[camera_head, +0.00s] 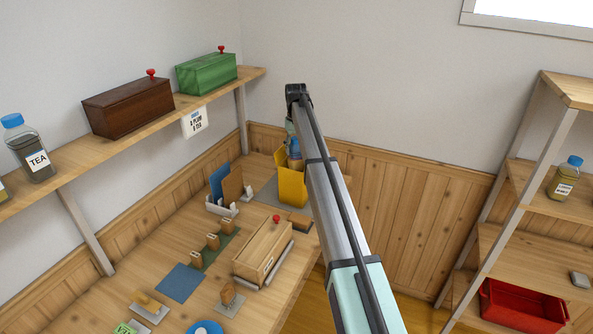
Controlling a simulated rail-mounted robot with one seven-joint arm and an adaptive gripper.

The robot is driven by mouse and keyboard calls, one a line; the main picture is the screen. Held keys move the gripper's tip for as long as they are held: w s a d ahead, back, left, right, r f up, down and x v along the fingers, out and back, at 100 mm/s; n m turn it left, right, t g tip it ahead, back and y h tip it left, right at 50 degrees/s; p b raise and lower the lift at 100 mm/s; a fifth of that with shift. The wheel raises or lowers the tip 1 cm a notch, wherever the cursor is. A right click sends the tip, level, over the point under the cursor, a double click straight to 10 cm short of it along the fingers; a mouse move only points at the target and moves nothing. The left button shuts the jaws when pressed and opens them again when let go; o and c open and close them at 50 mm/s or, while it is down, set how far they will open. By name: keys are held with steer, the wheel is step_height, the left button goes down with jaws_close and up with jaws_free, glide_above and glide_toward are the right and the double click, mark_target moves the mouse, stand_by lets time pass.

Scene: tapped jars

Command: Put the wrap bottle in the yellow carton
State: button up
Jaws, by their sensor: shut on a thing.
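The yellow carton (292,185) stands open-topped at the far end of the wooden bench, partly hidden behind my arm. My gripper (292,139) is over the carton's opening, small and mostly covered by my own arm. It is shut on a bottle (295,153), of which only a small blue and brownish part shows at the carton's mouth. I take this to be the wrap bottle; its label is not visible. I cannot tell how deep it sits or whether it touches the carton.
A white rack (222,207) with blue and brown boards stands left of the carton. A long wooden box (262,250) with a red knob is nearer. The wall shelf holds a brown box (128,107), green box (207,73) and TEA jar (31,152). A red bin (522,306) is at right.

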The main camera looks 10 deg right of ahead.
step_height(320, 180, down, 11)
steer(key=p, duration=0.3)
steer(key=shift+r, duration=0.15)
steer(key=shift+f, duration=0.2)
steer(key=shift+f, duration=0.4)
steer(key=shift+f, duration=0.1)
steer(key=shift+f, duration=0.15)
steer(key=o, duration=1.4)
